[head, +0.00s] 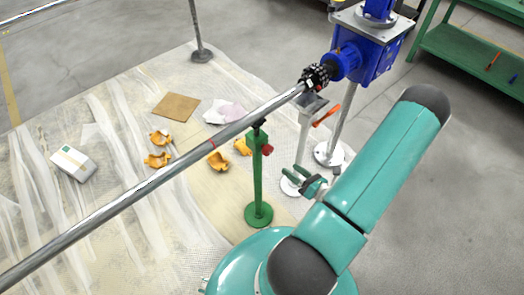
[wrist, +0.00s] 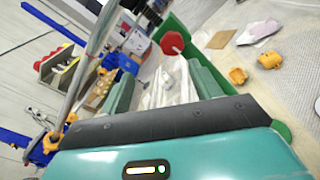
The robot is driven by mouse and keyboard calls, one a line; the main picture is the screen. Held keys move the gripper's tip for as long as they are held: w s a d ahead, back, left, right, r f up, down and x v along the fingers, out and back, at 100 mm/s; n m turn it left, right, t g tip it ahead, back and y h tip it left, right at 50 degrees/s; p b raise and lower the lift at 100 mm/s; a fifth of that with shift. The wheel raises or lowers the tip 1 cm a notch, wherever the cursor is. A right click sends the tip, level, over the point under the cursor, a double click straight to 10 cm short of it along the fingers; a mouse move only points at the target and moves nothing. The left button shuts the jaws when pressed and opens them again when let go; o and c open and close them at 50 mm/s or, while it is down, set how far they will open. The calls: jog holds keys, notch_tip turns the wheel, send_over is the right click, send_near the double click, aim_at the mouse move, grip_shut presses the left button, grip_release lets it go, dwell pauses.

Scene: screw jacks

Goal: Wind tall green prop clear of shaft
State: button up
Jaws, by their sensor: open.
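The tall green prop (head: 257,180) stands upright on a round green base under the long grey shaft (head: 205,155). Its dark top is right at the shaft's underside; I cannot tell whether they touch. A red knob (head: 267,149) sits on the prop's right side near the top. My gripper (head: 303,180) is open and empty, right of the prop and lower than the knob in the head view. In the wrist view the red knob (wrist: 172,43) appears just beyond and between my open fingertips (wrist: 162,72), apart from them. The prop's post is partly hidden behind the right finger.
The shaft meets a blue gearbox (head: 370,45) through a dark coupling (head: 315,76). A pale stand with an orange lever (head: 327,116) is near the coupling. Orange pieces (head: 218,161), brown card (head: 176,107) and a white box (head: 73,163) lie on plastic sheeting. Floor at right is clear.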

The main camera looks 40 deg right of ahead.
aim_at(270, 151)
jog(key=shift+m+h, duration=0.8)
jog(key=shift+m, duration=0.1)
jog(key=w, duration=0.4)
jog(key=w+f, duration=0.1)
jog(key=w, duration=0.8)
jog(key=shift+f, duration=0.3)
jog(key=c, duration=1)
jog(key=shift+n, duration=0.3)
